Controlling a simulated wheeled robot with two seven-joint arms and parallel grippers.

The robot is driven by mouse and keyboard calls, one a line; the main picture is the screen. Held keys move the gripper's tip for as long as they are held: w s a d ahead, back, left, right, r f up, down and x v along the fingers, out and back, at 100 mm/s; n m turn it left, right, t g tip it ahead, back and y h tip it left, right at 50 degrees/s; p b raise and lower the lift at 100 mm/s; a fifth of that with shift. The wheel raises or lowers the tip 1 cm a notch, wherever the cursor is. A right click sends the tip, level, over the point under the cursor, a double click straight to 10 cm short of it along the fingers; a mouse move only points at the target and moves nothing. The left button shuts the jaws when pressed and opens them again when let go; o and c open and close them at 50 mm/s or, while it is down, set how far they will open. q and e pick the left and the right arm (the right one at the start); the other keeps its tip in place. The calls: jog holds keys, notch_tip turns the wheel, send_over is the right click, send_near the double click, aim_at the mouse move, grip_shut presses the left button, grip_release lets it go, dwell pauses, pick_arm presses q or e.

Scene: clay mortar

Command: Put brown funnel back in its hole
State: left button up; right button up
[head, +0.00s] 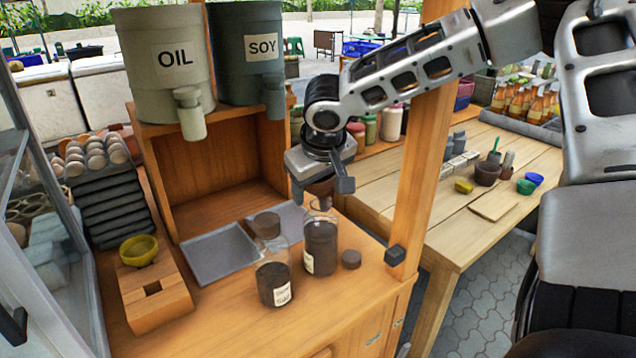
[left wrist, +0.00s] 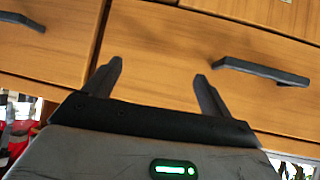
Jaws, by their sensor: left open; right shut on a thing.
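My right gripper (head: 322,187) is shut on the brown funnel (head: 320,189). It holds the funnel upright over the open top of a dark-filled glass jar (head: 320,247); I cannot tell if the spout is inside the jar. A yellow funnel (head: 139,250) sits in the stand behind that hole. My left gripper (left wrist: 158,76) is open and empty in the left wrist view, in front of wooden drawers; the head view does not show it.
A grey tray (head: 219,254) lies between stand and jars. OIL (head: 165,60) and SOY (head: 246,50) containers stand above. A wooden post (head: 425,180) rises at right.

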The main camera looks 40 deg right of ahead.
notch_tip(320, 180, up, 10)
jog(key=shift+f+p, duration=0.15)
jog(key=shift+p, duration=0.25)
jog(key=shift+r+p, duration=0.4)
jog(key=shift+r, duration=0.2)
jog(key=r+p, duration=0.4)
jog(key=shift+s+a+r, duration=0.3)
jog(key=shift+s+r, duration=0.05)
jog(key=shift+d, duration=0.1)
